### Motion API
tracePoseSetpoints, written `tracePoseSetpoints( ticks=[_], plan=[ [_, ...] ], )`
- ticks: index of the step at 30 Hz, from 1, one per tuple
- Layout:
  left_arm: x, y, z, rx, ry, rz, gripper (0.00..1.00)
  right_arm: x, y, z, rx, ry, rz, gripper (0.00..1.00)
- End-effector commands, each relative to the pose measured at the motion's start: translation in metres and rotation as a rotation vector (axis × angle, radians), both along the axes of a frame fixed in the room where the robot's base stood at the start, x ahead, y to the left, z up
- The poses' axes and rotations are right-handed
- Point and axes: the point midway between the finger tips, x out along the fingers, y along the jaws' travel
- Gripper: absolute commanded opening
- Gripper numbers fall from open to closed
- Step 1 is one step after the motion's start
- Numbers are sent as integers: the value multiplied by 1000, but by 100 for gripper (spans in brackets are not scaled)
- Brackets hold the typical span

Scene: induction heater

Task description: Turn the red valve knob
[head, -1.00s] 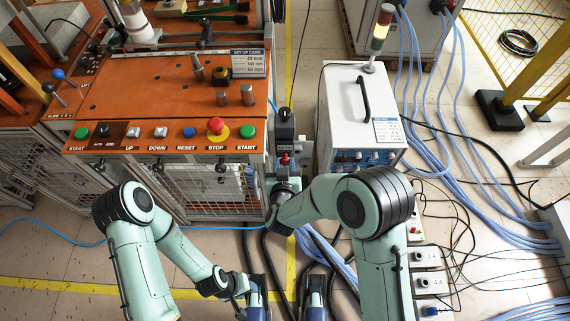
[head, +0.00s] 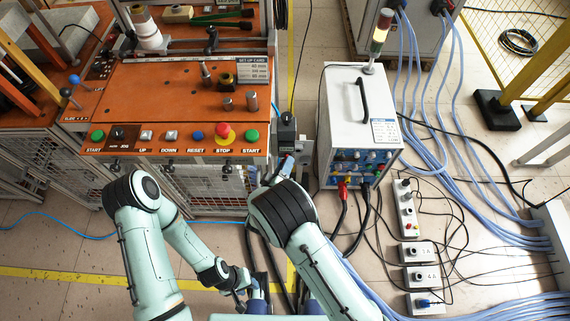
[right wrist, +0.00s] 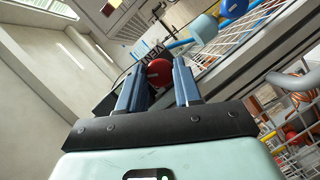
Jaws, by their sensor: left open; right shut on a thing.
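The red valve knob (right wrist: 159,72) is a round red ball between the blue fingers of my right gripper (right wrist: 158,88) in the right wrist view. The fingers are shut on it, one on each side. In the head view my right gripper (head: 286,167) is at the small grey unit (head: 287,135) beside the orange bench, and the knob is mostly hidden there. My left gripper (head: 285,306) is at the bottom edge of the head view. Its fingers are wide apart and nothing shows held between them.
The orange bench (head: 150,100) with a red stop button (head: 223,131) stands left. A white heater box (head: 345,95) stands close right of the grey unit. Dark and blue cables (head: 430,150) and power sockets (head: 408,208) lie on the floor right.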

Motion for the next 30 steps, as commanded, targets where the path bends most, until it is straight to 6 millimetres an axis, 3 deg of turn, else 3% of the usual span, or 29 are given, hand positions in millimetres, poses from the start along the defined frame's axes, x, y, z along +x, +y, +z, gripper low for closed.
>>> tracePoseSetpoints(
  ticks=[15, 30],
  plan=[
    [1, 0, -4, 1, -4, 1, 43, 0, 2, -4, -427, -2, 0, 3],
    [2, 0, -6, 2, -11, 2, 43, 0, 1, -4, -578, 0, 1, 3]
  ],
)
